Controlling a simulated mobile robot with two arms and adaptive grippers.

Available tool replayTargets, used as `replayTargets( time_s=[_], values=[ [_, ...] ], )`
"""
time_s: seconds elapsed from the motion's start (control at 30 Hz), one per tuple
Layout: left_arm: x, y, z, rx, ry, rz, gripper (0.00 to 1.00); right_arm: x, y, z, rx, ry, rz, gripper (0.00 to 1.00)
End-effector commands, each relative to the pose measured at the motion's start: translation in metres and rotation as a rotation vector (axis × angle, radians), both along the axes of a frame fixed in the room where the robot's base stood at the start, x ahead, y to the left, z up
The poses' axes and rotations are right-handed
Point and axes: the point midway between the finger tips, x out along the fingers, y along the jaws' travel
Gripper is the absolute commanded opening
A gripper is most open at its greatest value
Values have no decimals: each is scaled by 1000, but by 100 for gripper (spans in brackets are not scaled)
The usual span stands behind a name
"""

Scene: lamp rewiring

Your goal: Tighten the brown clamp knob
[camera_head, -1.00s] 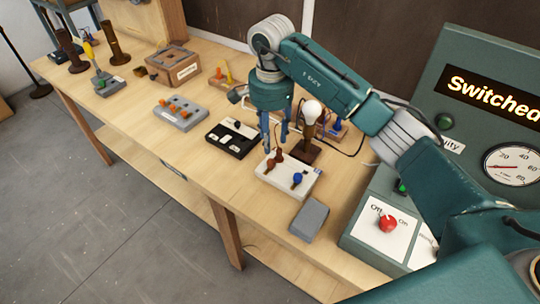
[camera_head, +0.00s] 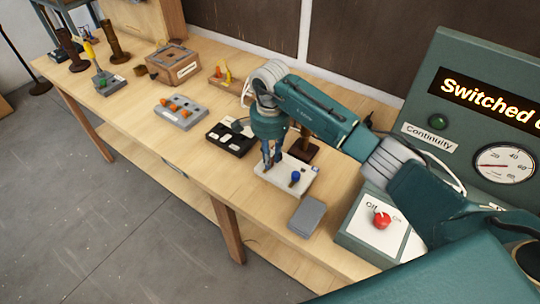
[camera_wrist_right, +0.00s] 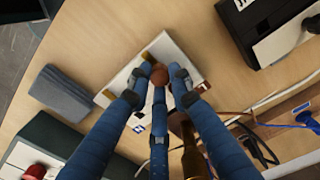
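The brown clamp knob (camera_wrist_right: 158,75) sits on a white block (camera_head: 289,188) on the bench. In the right wrist view it lies between the fingertips of my right gripper (camera_wrist_right: 160,80), with a gap visible at the right finger; contact with the third finger cannot be told. In the head view this gripper (camera_head: 272,160) points down at the block's far left part and hides the knob. A blue knob (camera_head: 294,176) stands on the same block, just right of the fingers. My left gripper is out of view.
A brown lamp base (camera_head: 303,150) stands close behind the gripper, partly hidden by my arm. A black block (camera_head: 229,139) lies to the left, a grey block (camera_head: 307,217) in front. A red switch knob (camera_head: 382,219) is on the panel at right. Loose cables (camera_wrist_right: 265,120) lie nearby.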

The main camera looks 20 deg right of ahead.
Motion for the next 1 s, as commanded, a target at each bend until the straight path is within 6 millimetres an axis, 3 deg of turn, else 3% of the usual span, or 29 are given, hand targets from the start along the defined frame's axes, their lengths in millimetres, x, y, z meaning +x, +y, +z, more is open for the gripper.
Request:
replayTargets(
  time_s=[0.47,1.0],
  values=[
    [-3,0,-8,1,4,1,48,1,-1,-1,-2,-2,-51,0],
    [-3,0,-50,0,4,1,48,1,-1,-2,-1,-5,-479,0]
  ],
)
